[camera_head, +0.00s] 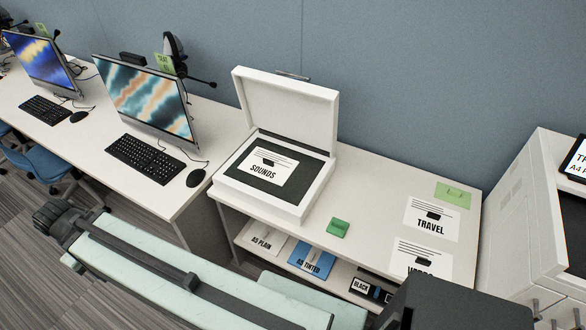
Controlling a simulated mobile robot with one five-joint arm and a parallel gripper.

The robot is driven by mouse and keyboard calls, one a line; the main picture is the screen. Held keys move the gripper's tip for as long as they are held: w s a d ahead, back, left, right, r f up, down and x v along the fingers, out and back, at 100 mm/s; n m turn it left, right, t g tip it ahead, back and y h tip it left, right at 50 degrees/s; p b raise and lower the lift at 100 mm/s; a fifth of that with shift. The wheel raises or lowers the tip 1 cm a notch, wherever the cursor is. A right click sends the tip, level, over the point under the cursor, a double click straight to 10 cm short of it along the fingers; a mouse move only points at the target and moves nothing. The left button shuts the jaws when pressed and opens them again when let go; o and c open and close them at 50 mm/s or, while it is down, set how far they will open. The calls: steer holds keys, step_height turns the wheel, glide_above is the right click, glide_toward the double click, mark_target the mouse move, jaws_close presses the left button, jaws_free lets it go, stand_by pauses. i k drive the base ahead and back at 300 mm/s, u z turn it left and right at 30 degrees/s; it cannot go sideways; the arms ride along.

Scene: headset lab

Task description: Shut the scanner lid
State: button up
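The white scanner (262,205) stands on the left part of a low white cabinet. Its lid (287,110) is up, standing nearly upright at the back edge, with a thin dark bar (292,76) at its top edge. A white sheet reading "SOUNDS" (262,167) lies on the dark scanner bed (300,165). Pale and dark links of my arm cross the lower left and bottom, in front of the cabinet. I cannot make out my gripper's fingers in this view.
On the cabinet top (375,190) lie a small green block (338,227), a green card (453,194), a "TRAVEL" sheet (431,219) and another partly hidden sheet (421,258). Desks with computers (150,95) stand left. A white machine (535,220) stands right. The blue wall is behind.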

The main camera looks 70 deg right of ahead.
mark_target(303, 112)
steer(key=z, duration=0.25)
steer(key=k, duration=0.7)
steer(key=z, duration=0.4)
steer(key=i, duration=0.2)
